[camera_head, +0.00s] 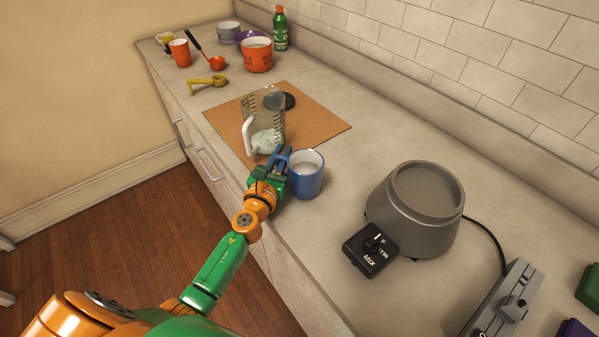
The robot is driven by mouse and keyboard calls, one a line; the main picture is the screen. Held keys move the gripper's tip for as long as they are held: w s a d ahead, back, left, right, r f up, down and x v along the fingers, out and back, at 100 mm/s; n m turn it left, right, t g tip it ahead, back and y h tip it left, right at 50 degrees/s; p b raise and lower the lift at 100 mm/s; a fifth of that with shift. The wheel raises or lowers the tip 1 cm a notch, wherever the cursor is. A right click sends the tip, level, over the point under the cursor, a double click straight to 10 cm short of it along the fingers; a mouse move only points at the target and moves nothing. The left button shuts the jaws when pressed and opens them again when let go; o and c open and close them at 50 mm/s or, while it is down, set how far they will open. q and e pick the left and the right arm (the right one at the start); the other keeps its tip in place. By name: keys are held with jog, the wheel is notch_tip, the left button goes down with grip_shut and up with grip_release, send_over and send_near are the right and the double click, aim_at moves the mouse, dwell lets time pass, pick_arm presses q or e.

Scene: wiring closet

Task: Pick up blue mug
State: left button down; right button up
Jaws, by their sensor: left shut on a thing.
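The blue mug (307,178) is upright at the front part of the counter, with a pale inside. My left gripper (284,160) is at the mug's left side, where the handle is, and is shut on it. The fingers hide most of the handle. I cannot tell whether the mug's base touches the counter. My right gripper is not in view.
A clear jug (262,118) stands just behind the mug on a brown board (320,122). A grey blender base (415,210) stands to the right. Orange cups, bowls and a green bottle (280,30) are at the far end. Bare counter (345,165) lies right of the mug.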

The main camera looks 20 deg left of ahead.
pick_arm(q)
notch_tip(320, 180, up, 4)
jog(key=p, duration=0.3)
jog(key=shift+p, duration=0.3)
jog(key=s+d+r+p, duration=0.5)
jog(key=s+d+r, duration=0.3)
jog(key=s, duration=0.3)
jog(key=shift+s+r, duration=0.25)
jog(key=shift+r, duration=0.25)
